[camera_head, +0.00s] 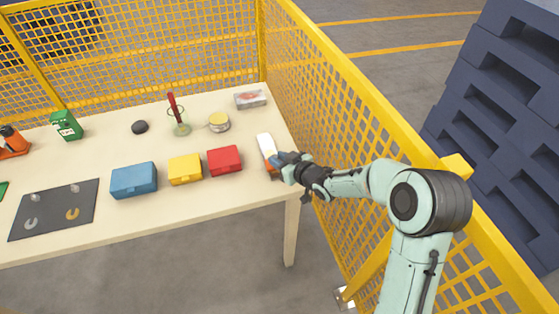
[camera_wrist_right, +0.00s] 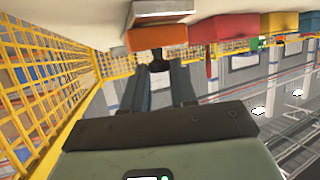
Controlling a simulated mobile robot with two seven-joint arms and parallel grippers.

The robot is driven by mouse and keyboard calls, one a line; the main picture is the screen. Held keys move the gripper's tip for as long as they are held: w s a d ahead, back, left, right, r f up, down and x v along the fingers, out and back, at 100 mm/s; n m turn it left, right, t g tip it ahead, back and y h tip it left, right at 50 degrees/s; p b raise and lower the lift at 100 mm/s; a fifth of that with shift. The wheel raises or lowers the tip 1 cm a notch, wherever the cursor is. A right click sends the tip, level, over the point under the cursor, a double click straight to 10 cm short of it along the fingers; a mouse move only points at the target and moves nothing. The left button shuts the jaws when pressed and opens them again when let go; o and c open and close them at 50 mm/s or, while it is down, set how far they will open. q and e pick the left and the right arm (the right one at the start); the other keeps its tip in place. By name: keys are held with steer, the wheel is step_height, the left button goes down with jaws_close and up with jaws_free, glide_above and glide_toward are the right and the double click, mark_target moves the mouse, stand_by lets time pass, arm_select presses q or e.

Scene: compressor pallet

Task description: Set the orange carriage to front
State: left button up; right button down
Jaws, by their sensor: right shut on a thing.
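The orange carriage (camera_head: 270,154) is at the right front of the table, against a white and grey base piece (camera_head: 264,141). In the right wrist view, the orange carriage (camera_wrist_right: 157,37) is a block in front of the metal-edged base (camera_wrist_right: 163,9). My right gripper (camera_head: 281,160) reaches it from the right. In the wrist view its fingers (camera_wrist_right: 158,72) are closed around a small dark part at the carriage's near side. The gripped part is mostly hidden in the head view. My left gripper is not in view.
A red box (camera_head: 224,160), a yellow box (camera_head: 185,169) and a blue box (camera_head: 134,180) line the table's front, left of the carriage. The yellow mesh fence (camera_head: 345,110) runs close along the table's right side.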

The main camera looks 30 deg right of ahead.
steer(key=shift+s+f, duration=0.1)
steer(key=shift+f, duration=0.05)
steer(key=c, duration=0.9)
jaws_free()
steer(key=shift+c, duration=0.2)
steer(key=p+v, duration=0.1)
steer(key=v, duration=1.2)
steer(key=shift+s+r, duration=0.2)
steer(key=shift+s, duration=0.05)
steer(key=shift+a, duration=0.1)
